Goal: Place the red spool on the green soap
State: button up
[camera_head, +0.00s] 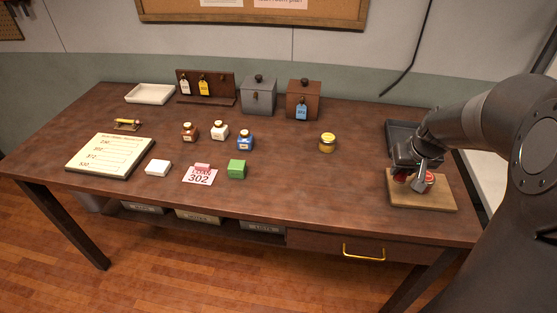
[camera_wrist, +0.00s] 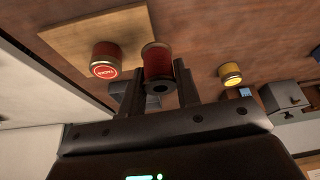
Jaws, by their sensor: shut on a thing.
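The red spool (camera_wrist: 157,62) sits between the two fingers of my gripper (camera_wrist: 158,80) in the wrist view, and the jaws are shut on it. In the head view my gripper (camera_head: 416,180) is at the right end of the table, over a wooden board, and largely hides the spool. I cannot tell whether the spool touches the board. The green soap (camera_head: 237,169) is a small green block lying near the middle front of the table, well left of my gripper. Its top looks bare.
A red can (camera_wrist: 105,58) stands on the wooden board (camera_head: 424,201), close beside the spool. A dark tray (camera_head: 402,130) lies behind. A yellow-lidded jar (camera_head: 327,143) and a blue-labelled bottle (camera_head: 245,141) stand between. A loan card (camera_head: 200,177) lies left of the soap.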

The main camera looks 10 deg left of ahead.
jog(key=w+a+r+n+y, duration=0.1)
jog(key=w+a+n, duration=0.15)
jog(key=a, duration=0.55)
jog(key=w+a+r+n, duration=0.1)
jog(key=w+a, duration=0.3)
jog(key=a, duration=0.4)
jog(key=n+g+y, duration=0.1)
jog(key=n+y, duration=0.1)
jog(key=n, duration=0.2)
send_over(234, 161)
jog(key=s+d, duration=0.1)
jog(key=d, duration=0.1)
notch_tip(234, 161, down, 4)
jog(key=shift+s, duration=0.15)
jog(key=shift+a+f, duration=0.35)
jog(key=shift+a, duration=0.1)
jog(key=shift+f, duration=1.85)
jog(key=shift+f, duration=0.15)
jog(key=o, duration=0.9)
jog(key=shift+o, duration=0.2)
